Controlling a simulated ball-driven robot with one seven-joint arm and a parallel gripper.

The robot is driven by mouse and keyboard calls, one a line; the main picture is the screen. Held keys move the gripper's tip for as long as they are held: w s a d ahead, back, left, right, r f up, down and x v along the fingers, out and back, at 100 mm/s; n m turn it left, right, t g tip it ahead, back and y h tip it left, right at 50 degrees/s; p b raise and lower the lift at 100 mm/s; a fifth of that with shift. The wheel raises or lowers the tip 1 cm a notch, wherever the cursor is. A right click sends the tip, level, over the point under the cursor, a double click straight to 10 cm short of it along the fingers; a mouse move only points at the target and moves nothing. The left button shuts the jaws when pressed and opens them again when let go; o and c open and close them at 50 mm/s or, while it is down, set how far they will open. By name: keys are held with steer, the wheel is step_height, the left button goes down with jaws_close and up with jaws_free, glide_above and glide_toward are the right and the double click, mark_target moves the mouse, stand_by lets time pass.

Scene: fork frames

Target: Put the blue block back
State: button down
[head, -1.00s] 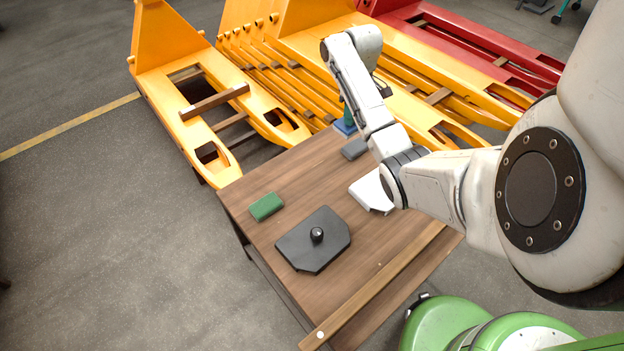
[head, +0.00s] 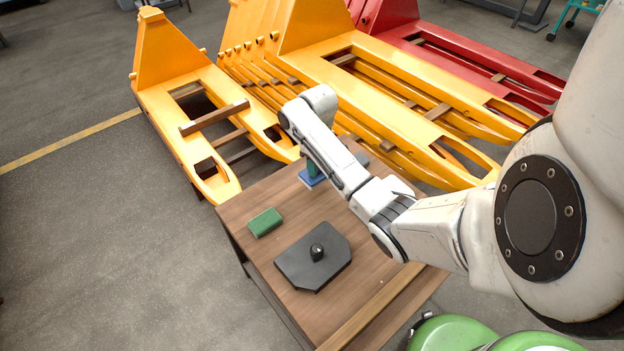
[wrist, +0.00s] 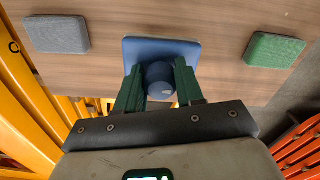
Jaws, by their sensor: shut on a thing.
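The blue block (wrist: 160,48) is a flat square plate with a round dark blue knob (wrist: 160,76). My gripper (wrist: 157,72) is shut on the knob, one green finger on each side. In the head view the blue block (head: 309,181) is over the far left part of the wooden table, between the green block and the grey block. My arm hides part of it. I cannot tell whether it touches the tabletop.
A green block (head: 265,222) lies near the table's left edge, and a black plate with a knob (head: 300,270) lies nearer. A grey block (wrist: 57,35) shows in the wrist view. Yellow pallet-truck forks (head: 400,110) stand beyond the table (head: 270,195).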

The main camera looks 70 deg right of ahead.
mark_target(312, 179)
steer(key=shift+w+a+f, duration=0.4)
steer(key=shift+a+f, duration=0.1)
steer(key=shift+f, duration=0.3)
steer(key=shift+w+a+f+b, duration=0.15)
steer(key=shift+f+b, duration=0.35)
steer(key=shift+f, duration=0.55)
steer(key=shift+f+p, duration=0.2)
steer(key=shift+p, duration=0.3)
steer(key=shift+f, duration=0.3)
steer(key=shift+f, duration=0.2)
steer(key=shift+f, duration=0.1)
steer(key=c, duration=0.7)
jaws_free()
steer(key=shift+b, duration=0.55)
